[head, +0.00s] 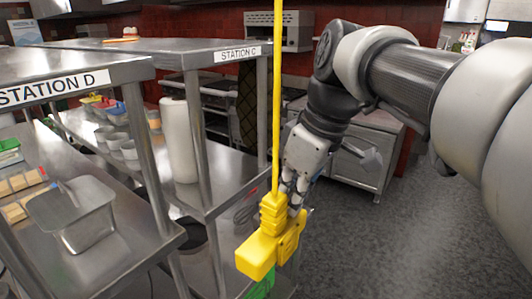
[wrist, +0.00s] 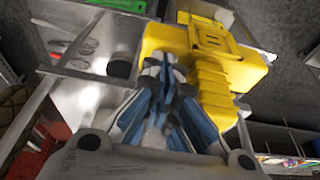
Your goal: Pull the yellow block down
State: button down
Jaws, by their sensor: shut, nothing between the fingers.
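The yellow block (head: 262,250) hangs at the lower end of a taut, upright yellow cord (head: 277,90) in the head view. It has a ribbed collar at the cord and a wider body below. My gripper (head: 291,190) is right beside the collar, on its right and partly behind it. In the wrist view the yellow block (wrist: 200,58) lies just beyond and to the right of my fingertips (wrist: 165,70). The fingers are closed together with nothing between them. I cannot tell whether they touch the block.
Steel shelving marked Station D (head: 55,90) and Station C (head: 238,54) stands at the left. A paper towel roll (head: 179,140) and a steel container (head: 75,213) are on its shelves. A steel cabinet (head: 360,155) stands behind my gripper. Open floor (head: 385,245) lies to the right.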

aim_at(289, 219)
jog(key=shift+f+b, duration=1.6)
jog(key=shift+f, duration=0.85)
notch_tip(289, 219, down, 14)
jog(key=b, duration=1)
jog(key=shift+b, duration=0.35)
notch_tip(289, 219, down, 14)
jog(key=b, duration=1)
jog(key=shift+r+p, duration=2.45)
jog(key=shift+r, duration=0.65)
jog(key=s+d+r, duration=0.1)
jog(key=s+d, duration=0.4)
jog(key=d, duration=0.1)
jog(key=shift+d+r, duration=0.15)
jog(key=shift+r, duration=0.25)
